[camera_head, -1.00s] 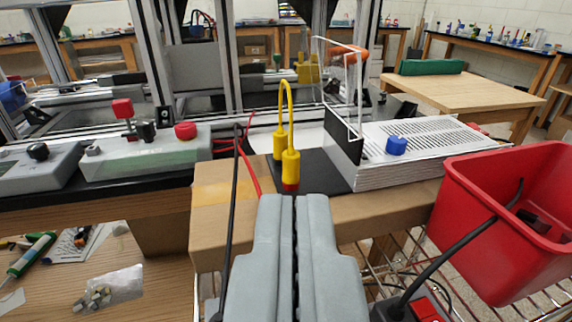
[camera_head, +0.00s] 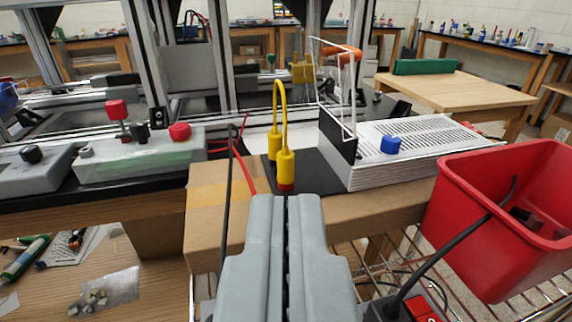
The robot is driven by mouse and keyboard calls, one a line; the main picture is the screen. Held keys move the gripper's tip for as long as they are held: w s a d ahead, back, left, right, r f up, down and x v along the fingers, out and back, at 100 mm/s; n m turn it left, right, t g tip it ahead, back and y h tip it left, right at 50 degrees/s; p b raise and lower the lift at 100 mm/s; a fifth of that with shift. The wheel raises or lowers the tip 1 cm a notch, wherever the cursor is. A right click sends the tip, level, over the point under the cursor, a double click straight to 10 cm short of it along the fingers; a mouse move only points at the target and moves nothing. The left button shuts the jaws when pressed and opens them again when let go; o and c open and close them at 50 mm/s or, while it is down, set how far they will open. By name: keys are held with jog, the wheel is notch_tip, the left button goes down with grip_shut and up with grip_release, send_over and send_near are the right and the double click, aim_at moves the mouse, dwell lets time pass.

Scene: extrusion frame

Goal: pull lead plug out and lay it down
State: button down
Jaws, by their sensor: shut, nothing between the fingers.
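A yellow lead with two plugs joined by a looped cable (camera_head: 280,92) stands beyond my gripper. The nearer yellow plug (camera_head: 286,167) is upright, with a red part at its foot, on a black plate (camera_head: 309,182). The other yellow plug (camera_head: 273,146) stands just behind and left of it. What lies under the plugs is too small to tell. My gripper (camera_head: 286,198) is shut and empty, its fingertips just in front of and below the nearer plug in the picture. I cannot tell whether they touch it.
A cardboard box (camera_head: 212,225) lies left of my gripper, with black and red wires over it. A white ribbed block with a blue knob (camera_head: 390,145) stands right of the plugs. A red bin (camera_head: 480,230) is at right. A grey box with a red knob (camera_head: 180,132) is at left.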

jog(key=c, duration=1.5)
grip_release()
jog(key=shift+w, duration=0.15)
jog(key=o, duration=0.3)
jog(key=shift+w+g, duration=0.3)
jog(key=shift+w, duration=0.1)
jog(key=n+g, duration=0.3)
jog(key=g, duration=1.4)
send_over(285, 154)
jog(key=shift+w+f, duration=0.1)
jog(key=shift+f, duration=1.5)
jog(key=shift+f, duration=0.15)
jog(key=shift+f, duration=4.35)
